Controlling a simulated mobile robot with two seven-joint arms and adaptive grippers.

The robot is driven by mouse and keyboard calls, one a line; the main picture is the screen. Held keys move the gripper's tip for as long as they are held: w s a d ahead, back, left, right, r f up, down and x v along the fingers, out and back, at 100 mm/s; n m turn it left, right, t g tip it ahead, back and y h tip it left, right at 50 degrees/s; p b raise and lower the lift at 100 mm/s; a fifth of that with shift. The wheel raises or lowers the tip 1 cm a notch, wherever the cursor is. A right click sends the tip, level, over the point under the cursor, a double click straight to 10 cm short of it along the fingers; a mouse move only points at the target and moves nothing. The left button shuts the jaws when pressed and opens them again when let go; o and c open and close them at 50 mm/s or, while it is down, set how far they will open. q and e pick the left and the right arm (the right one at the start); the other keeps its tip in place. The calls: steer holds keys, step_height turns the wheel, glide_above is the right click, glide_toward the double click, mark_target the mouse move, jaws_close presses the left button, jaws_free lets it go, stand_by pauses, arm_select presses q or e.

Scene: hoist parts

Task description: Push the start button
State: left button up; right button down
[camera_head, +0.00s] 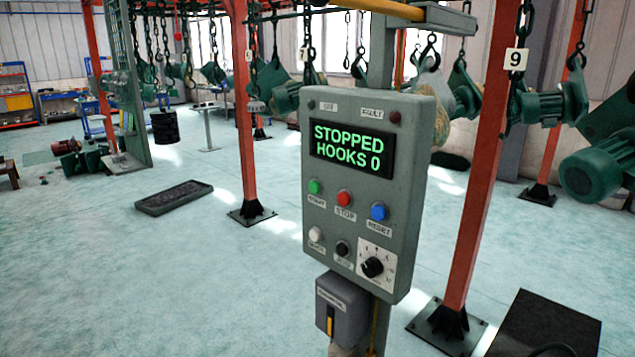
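A grey control box (370,190) on a post stands in the middle of the view. Its screen (349,149) reads "STOPPED HOOKS 0" in green letters. The green start button (314,187) is at the left of the upper button row, with a label below it that seems to read START. The red stop button (344,198) is beside it, and the blue reset button (378,211) is to the right. A white button (315,234), a black button (342,248) and a black dial (373,267) sit below. Neither gripper is in view.
A smaller grey box (343,309) hangs below the panel. Orange-red posts (476,190) stand on the floor around it. Green motors and parts (592,175) hang from chains and hooks behind. A dark tray (174,198) lies on the floor at left. The floor in the left foreground is clear.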

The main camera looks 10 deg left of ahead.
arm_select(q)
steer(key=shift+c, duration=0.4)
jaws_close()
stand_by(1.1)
